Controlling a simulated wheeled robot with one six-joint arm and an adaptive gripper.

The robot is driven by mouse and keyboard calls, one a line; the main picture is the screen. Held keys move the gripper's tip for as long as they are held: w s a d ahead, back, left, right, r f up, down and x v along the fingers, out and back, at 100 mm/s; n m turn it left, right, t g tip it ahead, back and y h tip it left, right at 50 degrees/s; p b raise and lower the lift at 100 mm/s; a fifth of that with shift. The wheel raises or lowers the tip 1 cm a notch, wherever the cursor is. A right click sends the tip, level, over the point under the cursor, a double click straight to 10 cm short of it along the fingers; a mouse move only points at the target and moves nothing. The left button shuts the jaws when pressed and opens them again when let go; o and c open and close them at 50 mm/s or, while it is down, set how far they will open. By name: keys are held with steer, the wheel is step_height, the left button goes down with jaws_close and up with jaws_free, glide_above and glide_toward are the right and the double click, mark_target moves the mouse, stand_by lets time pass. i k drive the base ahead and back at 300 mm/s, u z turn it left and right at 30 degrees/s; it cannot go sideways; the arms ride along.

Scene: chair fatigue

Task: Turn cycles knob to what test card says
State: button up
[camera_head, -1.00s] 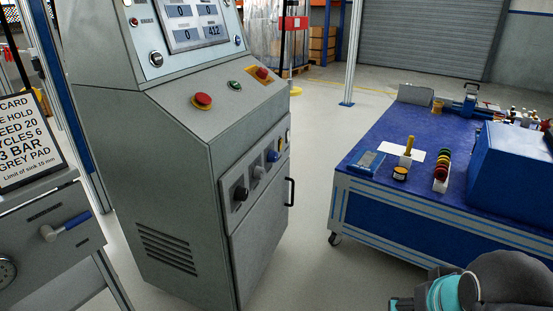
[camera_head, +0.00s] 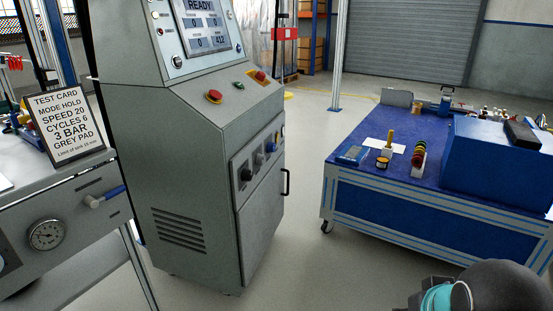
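The test card (camera_head: 61,127) stands on the grey bench at the left and reads mode hold, speed 20, cycles 6, 3 bar, grey pad. The grey control cabinet (camera_head: 182,150) stands at the centre left. A row of several knobs sits on its right-hand side panel, including a black knob (camera_head: 246,174) at the near end. Their labels are too small to read, so I cannot tell which is the cycles knob. The screen (camera_head: 203,26) shows READY and 412. Part of my arm shows at the bottom right; my gripper is not in view.
A pressure gauge (camera_head: 46,235) and a blue-handled lever (camera_head: 104,197) are on the left bench. A red button (camera_head: 214,97) tops the cabinet. A blue table (camera_head: 345,176) with small items and a blue box (camera_head: 500,165) stands at right. Floor between cabinet and table is clear.

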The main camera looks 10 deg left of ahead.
mark_target(271, 146)
steer(key=z, duration=0.2)
steer(key=i, duration=1.3)
steer(key=u, duration=0.75)
